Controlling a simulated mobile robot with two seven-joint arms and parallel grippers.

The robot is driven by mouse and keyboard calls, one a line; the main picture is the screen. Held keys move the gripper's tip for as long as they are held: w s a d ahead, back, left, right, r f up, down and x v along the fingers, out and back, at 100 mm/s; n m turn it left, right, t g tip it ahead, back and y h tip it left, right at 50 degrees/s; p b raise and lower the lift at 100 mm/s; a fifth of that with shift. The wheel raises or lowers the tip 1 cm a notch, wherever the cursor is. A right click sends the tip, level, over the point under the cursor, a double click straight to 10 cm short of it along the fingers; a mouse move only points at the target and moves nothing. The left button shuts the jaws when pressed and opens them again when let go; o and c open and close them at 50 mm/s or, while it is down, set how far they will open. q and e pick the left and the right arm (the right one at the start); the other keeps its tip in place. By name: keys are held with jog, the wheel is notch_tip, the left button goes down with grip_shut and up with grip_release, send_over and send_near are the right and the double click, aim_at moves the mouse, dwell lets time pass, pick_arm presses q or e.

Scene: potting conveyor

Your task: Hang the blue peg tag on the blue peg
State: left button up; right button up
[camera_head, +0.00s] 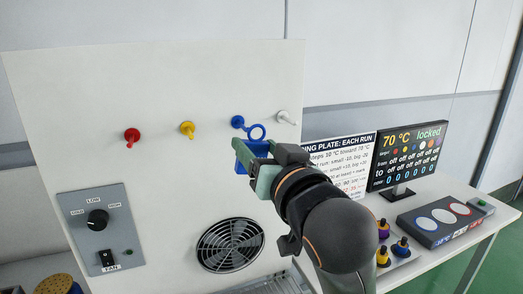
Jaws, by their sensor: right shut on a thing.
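The blue peg (238,121) sticks out of the white panel, between the yellow and white pegs. The blue peg tag has a round ring (257,131) at its top and a flat body below. My right gripper (253,163) is shut on the tag's body and holds it upright with the ring up. The ring shows just right of and slightly below the blue peg, close to it in the picture. I cannot tell if they touch or how far the ring is from the panel. The gripper partly hides the tag's body. My left gripper is not in view.
A red peg (132,135), a yellow peg (187,129) and a white peg (286,117) share the white panel (80,100). Below are a fan grille (230,245) and a knob plate (97,250). At right stand a sign, a display (408,155) and a button box (440,222).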

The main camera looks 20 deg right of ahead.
jog(key=shift+w+f, duration=0.2)
jog(key=shift+w, duration=2.1)
jog(key=shift+w+r, duration=0.1)
jog(key=shift+w, duration=0.8)
grip_shut()
jog(key=shift+w+a+f, duration=0.15)
jog(key=shift+w+f, duration=0.15)
jog(key=shift+w, duration=0.2)
jog(key=shift+w+f, duration=0.1)
jog(key=shift+f, duration=0.05)
jog(key=shift+w+f, duration=0.1)
jog(key=shift+f, duration=0.05)
jog(key=o, duration=1.4)
grip_release()
